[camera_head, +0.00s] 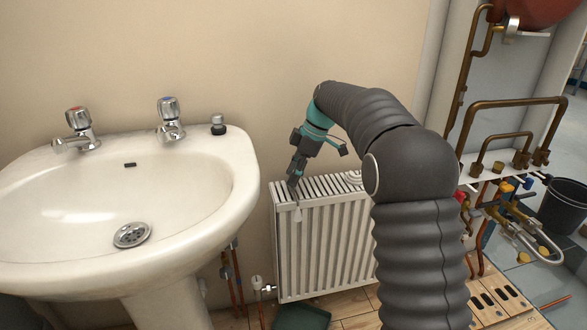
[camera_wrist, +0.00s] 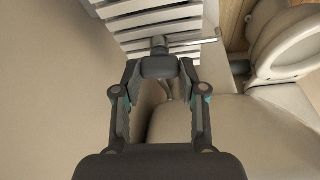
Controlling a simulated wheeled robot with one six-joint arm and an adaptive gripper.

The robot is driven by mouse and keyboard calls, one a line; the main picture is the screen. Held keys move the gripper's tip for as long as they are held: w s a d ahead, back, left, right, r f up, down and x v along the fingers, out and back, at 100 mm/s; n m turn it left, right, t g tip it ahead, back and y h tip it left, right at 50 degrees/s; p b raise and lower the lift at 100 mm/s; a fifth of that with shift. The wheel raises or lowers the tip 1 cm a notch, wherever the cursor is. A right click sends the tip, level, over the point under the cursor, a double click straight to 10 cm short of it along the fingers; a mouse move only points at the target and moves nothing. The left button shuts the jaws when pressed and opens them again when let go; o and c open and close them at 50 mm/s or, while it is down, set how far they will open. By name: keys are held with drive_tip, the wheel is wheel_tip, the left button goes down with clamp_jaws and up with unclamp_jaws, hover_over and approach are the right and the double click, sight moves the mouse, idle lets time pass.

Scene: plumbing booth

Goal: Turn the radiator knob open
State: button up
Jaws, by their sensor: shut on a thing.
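My gripper (camera_head: 294,180) hangs pointing down over the left end of the white radiator (camera_head: 325,255). In the wrist view its fingertips (camera_wrist: 160,67) close on a small grey-silver piece (camera_wrist: 160,45), with a thin pale bar reaching right. The radiator's slats (camera_wrist: 155,18) fill the top of the wrist view.
A white sink (camera_head: 215,205) with two taps stands close left of the gripper. A white round part (camera_head: 353,177) sits at the radiator's right, partly behind my arm. Copper pipes (camera_head: 500,105) and a black bucket (camera_head: 565,207) are at the right. A dark green tray (camera_head: 302,316) lies on the floor.

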drive_tip(key=shift+a+n, duration=0.1)
drive_tip(key=shift+n, duration=0.3)
drive_tip(key=o, duration=1.1)
drive_tip(key=shift+s+a, duration=0.1)
drive_tip(key=shift+o, duration=0.2)
drive_tip(key=shift+d+r, duration=0.1)
drive_tip(key=shift+d, duration=0.1)
drive_tip(key=shift+d+r, duration=0.15)
drive_tip(key=shift+r, duration=0.15)
drive_tip(key=v, duration=1.1)
drive_tip(key=shift+w, duration=0.25)
